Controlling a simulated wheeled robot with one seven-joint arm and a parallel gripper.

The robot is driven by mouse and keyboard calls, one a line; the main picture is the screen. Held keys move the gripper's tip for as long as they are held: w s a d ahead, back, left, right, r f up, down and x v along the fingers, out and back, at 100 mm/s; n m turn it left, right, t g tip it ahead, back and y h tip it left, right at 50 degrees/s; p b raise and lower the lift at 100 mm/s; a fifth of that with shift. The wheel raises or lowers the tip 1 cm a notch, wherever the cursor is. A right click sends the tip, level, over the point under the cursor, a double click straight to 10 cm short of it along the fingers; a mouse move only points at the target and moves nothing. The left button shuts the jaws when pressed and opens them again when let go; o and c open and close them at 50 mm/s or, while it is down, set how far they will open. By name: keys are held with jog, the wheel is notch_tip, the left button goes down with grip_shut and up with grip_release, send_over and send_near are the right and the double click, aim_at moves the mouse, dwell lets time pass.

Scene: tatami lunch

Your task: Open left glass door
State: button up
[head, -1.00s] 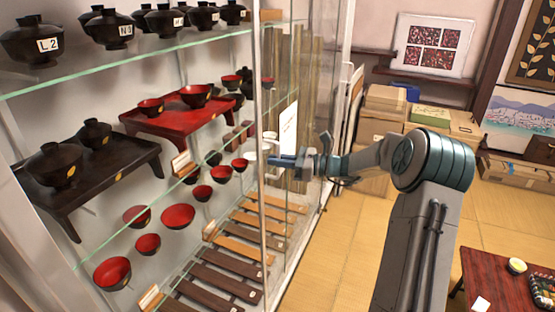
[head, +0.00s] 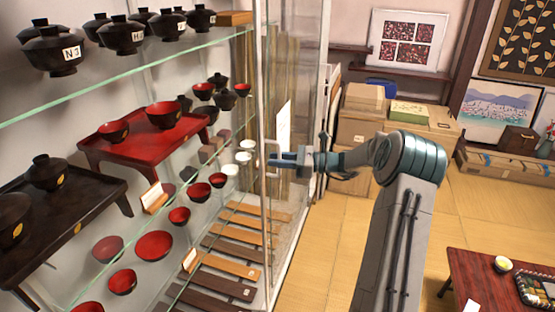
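A tall glass display cabinet fills the left half of the head view. A pale vertical glass-door edge (head: 265,215) runs down its front beside my gripper. My gripper (head: 272,160), with blue fingers, reaches in from the right and points left at this edge. Its fingertips overlap the edge in the picture; I cannot tell whether they touch it. The fingers are small and seen from the side, so whether they are open or shut is unclear. The clear glass is hard to make out, and I cannot tell how far the left door stands open.
Inside the cabinet are black lidded bowls (head: 50,50), a red stand (head: 150,138) and red bowls (head: 154,245). Cardboard boxes (head: 362,122) stand behind my arm. A low red table (head: 487,275) is at lower right. Tatami floor (head: 480,217) between them is clear.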

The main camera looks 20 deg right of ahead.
jog(key=shift+d, duration=0.15)
jog(key=b+v, duration=0.1)
jog(key=v, duration=1.2)
jog(key=shift+s+d+b, duration=0.2)
jog(key=shift+d+b, duration=0.1)
jog(key=shift+b, duration=0.1)
jog(key=s+a+n+g+h, duration=0.3)
jog(key=s+a+n+h, duration=0.15)
jog(key=a, duration=0.45)
jog(key=s+a+n+g+h, duration=0.35)
jog(key=s+a+n, duration=0.2)
jog(key=a, duration=0.45)
jog(key=s+a+f+n+t+h, duration=0.1)
jog(key=s+n+h, duration=0.7)
jog(key=s, duration=1.2)
jog(key=a+n, duration=0.1)
jog(key=n, duration=0.3)
jog(key=shift+s+n+t, duration=0.25)
jog(key=shift+n+t, duration=0.1)
jog(key=shift+n, duration=0.05)
